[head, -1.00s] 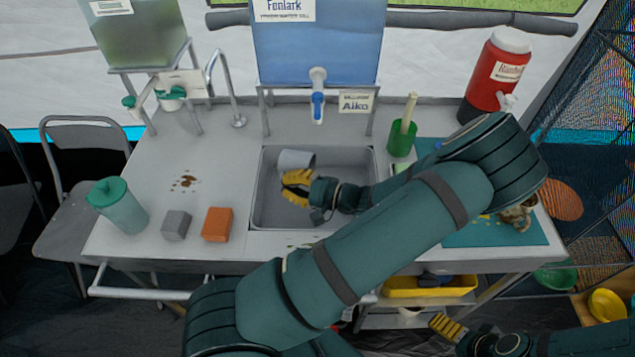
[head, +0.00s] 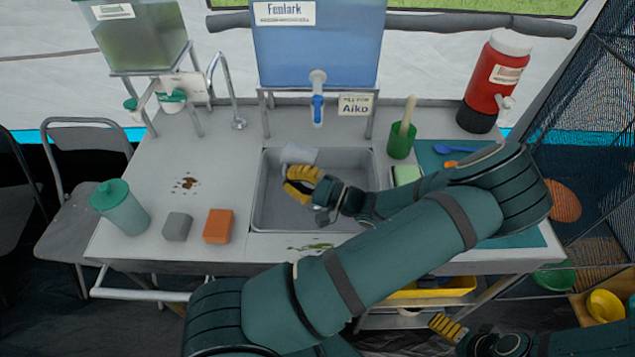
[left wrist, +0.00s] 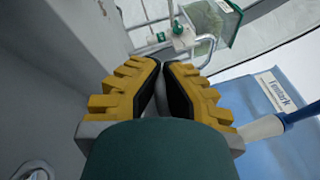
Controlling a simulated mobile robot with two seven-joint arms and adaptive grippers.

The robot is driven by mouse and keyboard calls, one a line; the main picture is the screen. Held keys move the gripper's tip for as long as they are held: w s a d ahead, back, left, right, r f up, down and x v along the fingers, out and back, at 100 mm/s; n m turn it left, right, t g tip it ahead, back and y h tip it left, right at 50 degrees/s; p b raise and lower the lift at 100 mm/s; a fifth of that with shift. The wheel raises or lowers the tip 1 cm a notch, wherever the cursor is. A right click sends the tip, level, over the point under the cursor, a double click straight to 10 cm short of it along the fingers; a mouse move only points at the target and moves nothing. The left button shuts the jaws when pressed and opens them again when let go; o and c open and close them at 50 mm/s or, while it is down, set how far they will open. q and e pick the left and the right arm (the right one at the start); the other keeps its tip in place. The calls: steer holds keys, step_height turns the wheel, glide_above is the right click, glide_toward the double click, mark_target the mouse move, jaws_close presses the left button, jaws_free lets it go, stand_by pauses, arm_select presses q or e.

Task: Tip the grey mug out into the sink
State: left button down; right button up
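The grey mug (head: 299,153) is tilted over at the back left of the sink (head: 345,215), partly hidden behind the yellow fingers of my left gripper (head: 301,183). In the left wrist view the fingers (left wrist: 163,75) are close together at their tips. The grip appears to be on the mug's near side; the exact contact is hidden, and the mug does not show clearly in the wrist view. I cannot see its inside or any liquid leaving it. My right gripper (head: 447,327) is low at the bottom right, away from the counter; its opening is unclear.
A blue water tank (head: 318,50) with a tap (head: 318,108) stands behind the sink. A green holder (head: 401,142) is to the right. An orange block (head: 218,226), grey block (head: 177,227) and teal jug (head: 120,207) sit left. Green scraps (head: 311,247) lie on the front edge.

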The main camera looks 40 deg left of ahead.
arm_select(q)
steer(key=shift+r+y, duration=0.3)
steer(key=shift+r, duration=0.2)
steer(key=s+a+f+t+h, duration=0.2)
steer(key=a+f+t+h, duration=0.25)
steer(key=f+h, duration=0.7)
steer(key=s+a+r+t+h+p, duration=0.1)
steer(key=r+h+p, duration=0.6)
steer(key=p, duration=0.9)
steer(key=shift+s+a+r+t, duration=0.3)
steer(key=shift+a+t, duration=0.45)
steer(key=shift+a, duration=0.3)
arm_select(e)
step_height(320, 180, up, 17)
steer(key=w, duration=0.2)
steer(key=shift+d+t, duration=0.3)
steer(key=shift+d, duration=0.1)
